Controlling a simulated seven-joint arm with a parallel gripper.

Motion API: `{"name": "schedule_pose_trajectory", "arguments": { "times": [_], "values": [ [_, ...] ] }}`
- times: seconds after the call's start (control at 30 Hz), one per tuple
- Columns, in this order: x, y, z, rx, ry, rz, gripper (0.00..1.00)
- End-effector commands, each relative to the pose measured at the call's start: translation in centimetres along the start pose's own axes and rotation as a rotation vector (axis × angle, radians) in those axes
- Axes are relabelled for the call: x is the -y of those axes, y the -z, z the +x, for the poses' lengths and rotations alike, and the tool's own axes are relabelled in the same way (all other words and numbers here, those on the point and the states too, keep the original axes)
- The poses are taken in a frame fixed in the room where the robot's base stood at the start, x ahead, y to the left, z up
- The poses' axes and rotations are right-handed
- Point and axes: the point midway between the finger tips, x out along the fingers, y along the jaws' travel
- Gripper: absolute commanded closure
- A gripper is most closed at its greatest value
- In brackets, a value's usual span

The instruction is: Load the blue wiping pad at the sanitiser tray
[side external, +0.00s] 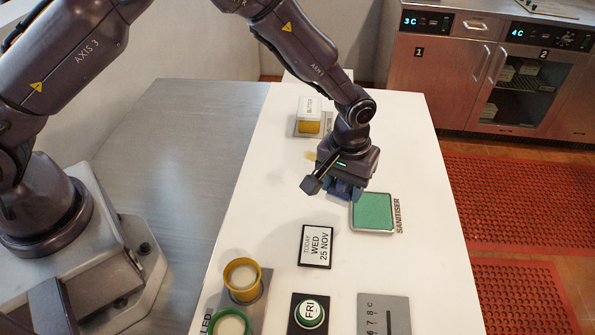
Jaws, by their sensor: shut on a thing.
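My gripper (343,187) is over the white counter, pointing down, shut on the blue wiping pad (346,190). Only a little of the pad's blue shows under the gripper; the rest is hidden. The sanitiser tray (394,229) is a shallow square tray with a green inside and a SANITISER label along its right side. The gripper and pad are at the tray's upper left edge, partly overlapping it in this view. I cannot tell whether the pad touches the tray.
A yellowish smear (311,156) lies on the counter left of my gripper. A yellow block with a white labelled top (310,110) stands farther back. Nearer are a date sign (317,245), a yellow cup (242,278), a green-rimmed cup (232,323), a FRI-marked round piece (310,312) and a grey scale plate (384,315).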

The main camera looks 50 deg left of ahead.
Motion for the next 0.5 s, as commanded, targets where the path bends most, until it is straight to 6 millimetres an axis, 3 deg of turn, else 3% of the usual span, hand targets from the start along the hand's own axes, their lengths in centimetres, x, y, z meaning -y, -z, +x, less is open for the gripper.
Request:
{"name": "schedule_pose_trajectory", "arguments": {
  "times": [0.1,0.2,0.33,0.5],
  "values": [
    [-3.1,1.3,0.0,-0.007,-0.006,0.144,0.69],
    [-4.8,2.2,-0.7,-0.013,-0.01,0.244,0.69],
    [-5.7,3.2,-2.1,-0.02,-0.013,0.345,0.69],
    [-5.5,2.9,-1.7,-0.002,-0.001,0.397,0.69]
  ]
}}
